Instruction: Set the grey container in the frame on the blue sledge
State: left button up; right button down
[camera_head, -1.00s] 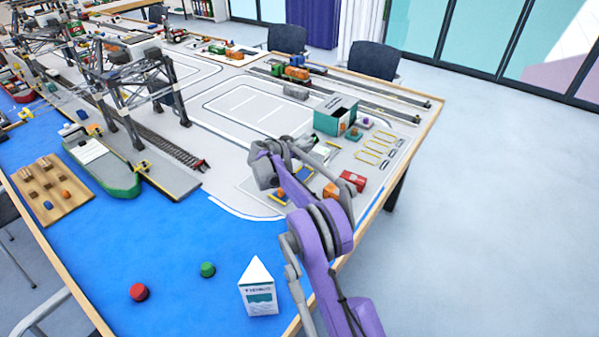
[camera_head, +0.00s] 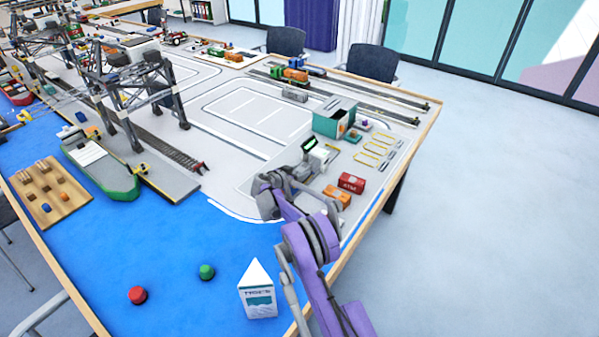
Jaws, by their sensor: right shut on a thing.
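My right gripper (camera_head: 305,168) is low over the near right part of the grey yard board, its fingers partly hidden by my purple arm. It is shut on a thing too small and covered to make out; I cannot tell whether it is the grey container. A small pale piece with a dark green face (camera_head: 310,144) shows just beyond the gripper. I cannot make out the blue sledge; my arm covers the near part of the board. My left gripper is not in view.
A red container (camera_head: 351,183) and an orange container (camera_head: 337,196) lie right of the gripper. A teal open box (camera_head: 334,120) stands behind, with yellow frames (camera_head: 378,152) beside it. A white carton (camera_head: 257,290) stands in front. Gantry cranes (camera_head: 135,90) stand left.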

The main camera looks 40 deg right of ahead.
jog(key=shift+c, duration=1.1)
grip_release()
jog(key=shift+a+r, duration=0.15)
jog(key=b+v, duration=0.1)
jog(key=v, duration=1)
jog(key=shift+s+a+r, duration=0.1)
jog(key=shift+s+a, duration=0.05)
jog(key=shift+a, duration=0.15)
